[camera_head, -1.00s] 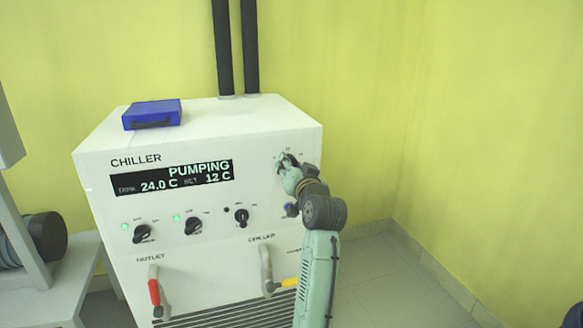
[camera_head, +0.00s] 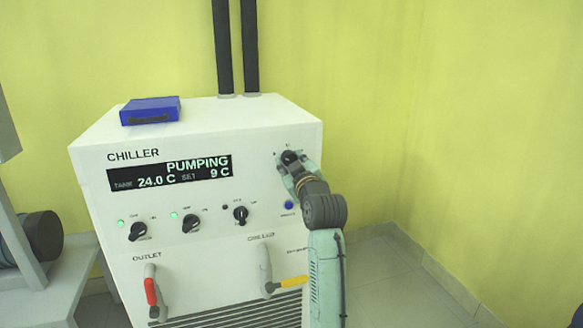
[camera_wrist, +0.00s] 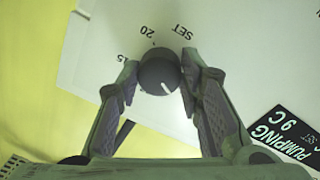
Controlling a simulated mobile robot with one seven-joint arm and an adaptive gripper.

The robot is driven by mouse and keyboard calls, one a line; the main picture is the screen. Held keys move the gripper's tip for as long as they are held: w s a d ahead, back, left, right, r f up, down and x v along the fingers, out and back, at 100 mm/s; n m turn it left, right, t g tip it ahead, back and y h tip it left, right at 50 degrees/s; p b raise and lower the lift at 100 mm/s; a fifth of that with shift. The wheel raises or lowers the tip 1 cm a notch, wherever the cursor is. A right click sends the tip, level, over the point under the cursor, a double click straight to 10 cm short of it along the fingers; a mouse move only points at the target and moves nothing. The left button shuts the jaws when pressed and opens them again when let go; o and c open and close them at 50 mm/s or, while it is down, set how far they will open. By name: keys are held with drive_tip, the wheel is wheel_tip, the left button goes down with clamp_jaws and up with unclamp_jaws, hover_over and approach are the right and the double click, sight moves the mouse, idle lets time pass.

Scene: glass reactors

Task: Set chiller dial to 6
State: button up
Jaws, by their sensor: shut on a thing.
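The white chiller (camera_head: 200,240) stands ahead with its front panel facing me. Its display (camera_head: 170,174) reads PUMPING, TANK 24.0 C and SET 9 C. The black round chiller dial (camera_head: 289,157) is at the upper right of the panel. In the wrist view the dial (camera_wrist: 159,75) has a white pointer line, with the marks 15, 20 and SET around it. My gripper (camera_head: 287,165) is at the dial. In the wrist view my gripper (camera_wrist: 160,82) has one finger on each side of the dial, shut on it.
Below the display are several black switches (camera_head: 138,232) and a blue button (camera_head: 289,205). A red-handled valve (camera_head: 151,290) and a yellow-handled valve (camera_head: 290,283) sit lower down. A blue case (camera_head: 150,111) lies on top. The floor at right is clear.

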drive_tip(key=n+b, duration=0.1)
drive_tip(key=n, duration=0.2)
drive_tip(key=n+b, duration=0.2)
drive_tip(key=n, duration=0.2)
drive_tip(key=shift+d+f+n, duration=0.1)
drive_tip(key=shift+f+n, duration=0.1)
drive_tip(key=shift+n, duration=0.1)
drive_tip(key=n+b, duration=0.2)
drive_tip(key=n, duration=0.2)
drive_tip(key=shift+y, duration=0.3)
drive_tip(key=shift+r+n+b, duration=0.1)
drive_tip(key=shift+n+b, duration=0.55)
drive_tip(key=shift+n, duration=0.85)
drive_tip(key=o, duration=1.2)
drive_tip(key=shift+c, duration=0.2)
drive_tip(key=shift+r, duration=0.1)
drive_tip(key=v, duration=1.2)
